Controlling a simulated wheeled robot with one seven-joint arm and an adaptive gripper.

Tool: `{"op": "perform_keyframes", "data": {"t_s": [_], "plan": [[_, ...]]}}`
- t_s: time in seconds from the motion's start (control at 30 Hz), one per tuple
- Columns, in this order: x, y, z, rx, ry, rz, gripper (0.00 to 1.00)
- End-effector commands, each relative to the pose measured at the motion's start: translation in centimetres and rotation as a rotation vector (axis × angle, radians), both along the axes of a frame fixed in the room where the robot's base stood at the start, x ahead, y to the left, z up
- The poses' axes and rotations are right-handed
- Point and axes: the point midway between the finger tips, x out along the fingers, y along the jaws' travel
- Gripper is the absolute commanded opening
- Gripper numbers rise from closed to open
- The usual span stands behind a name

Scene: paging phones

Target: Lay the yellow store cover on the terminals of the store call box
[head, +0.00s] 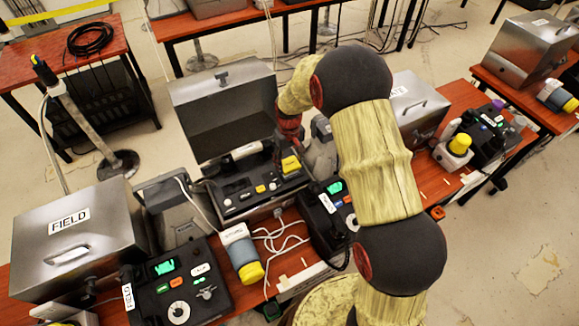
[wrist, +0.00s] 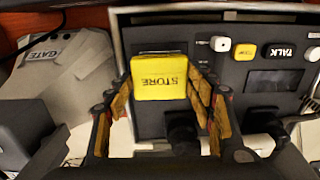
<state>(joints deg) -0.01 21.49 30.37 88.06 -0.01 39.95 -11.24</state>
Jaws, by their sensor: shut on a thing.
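The yellow store cover (wrist: 160,78), marked STORE, sits between the two fingers of my gripper (wrist: 163,100) in the wrist view. The fingers are shut on its sides. In the head view the cover (head: 291,164) shows at the right end of the dark panel of the store call box (head: 235,207), below my gripper (head: 290,140). The wrist view shows the box's dark panel (wrist: 232,75) beneath and beside the cover. I cannot tell whether the cover touches the panel. The terminals under the cover are hidden.
The box's metal lid (head: 225,105) stands open behind the panel. A FIELD case (head: 75,240) and FIELD phone (head: 180,285) stand at left. A grey GATE unit (wrist: 60,75) is close to my gripper. A yellow-ended cylinder (head: 242,250) and white cables (head: 280,235) lie in front.

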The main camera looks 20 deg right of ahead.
Motion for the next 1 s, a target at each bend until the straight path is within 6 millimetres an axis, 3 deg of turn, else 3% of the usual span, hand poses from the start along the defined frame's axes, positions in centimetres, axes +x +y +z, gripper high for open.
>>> {"op": "perform_keyframes", "data": {"t_s": [0.03,0.13,0.53,0.57,0.87,1.0], "plan": [[-0.2,0.0,-1.2,0.000,0.005,0.000,0.24],[-0.1,0.0,-2.3,0.000,0.003,0.000,0.24],[-0.2,0.0,-2.7,0.000,0.002,0.000,0.24],[-0.2,0.0,-2.7,0.000,0.002,0.000,0.55],[-0.2,0.0,-2.7,0.000,0.002,0.000,0.72],[-0.2,0.0,-2.7,0.001,0.002,0.000,0.72]]}}
